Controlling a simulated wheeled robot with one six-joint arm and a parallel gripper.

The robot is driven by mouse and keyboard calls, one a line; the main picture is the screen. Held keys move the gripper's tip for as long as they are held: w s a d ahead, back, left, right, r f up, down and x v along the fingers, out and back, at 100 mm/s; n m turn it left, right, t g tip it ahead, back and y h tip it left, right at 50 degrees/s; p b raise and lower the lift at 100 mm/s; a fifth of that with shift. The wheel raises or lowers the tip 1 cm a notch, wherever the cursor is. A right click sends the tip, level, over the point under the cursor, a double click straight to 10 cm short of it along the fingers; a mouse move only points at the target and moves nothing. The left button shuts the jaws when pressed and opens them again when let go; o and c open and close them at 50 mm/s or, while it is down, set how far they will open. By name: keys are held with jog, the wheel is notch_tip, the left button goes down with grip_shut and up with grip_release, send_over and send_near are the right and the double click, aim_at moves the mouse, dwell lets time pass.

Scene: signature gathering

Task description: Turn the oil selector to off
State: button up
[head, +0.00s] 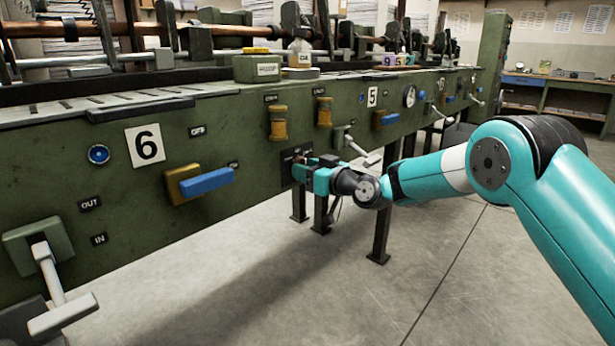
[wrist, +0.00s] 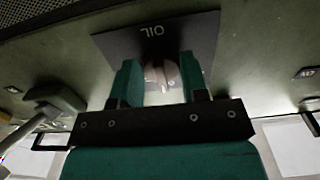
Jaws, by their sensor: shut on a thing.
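In the head view my gripper (head: 308,170) reaches the dark plate (head: 288,156) on the green machine's side, and the knob itself is hidden there.
Another grey lever (head: 360,150) sticks out just right of the plate. The floor (head: 450,270) beside the machine is clear.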

dwell(0.4)
jog(key=o, duration=0.9)
jog(key=shift+s+d, duration=0.1)
jog(key=v, duration=1.7)
jog(key=shift+s+d, duration=0.1)
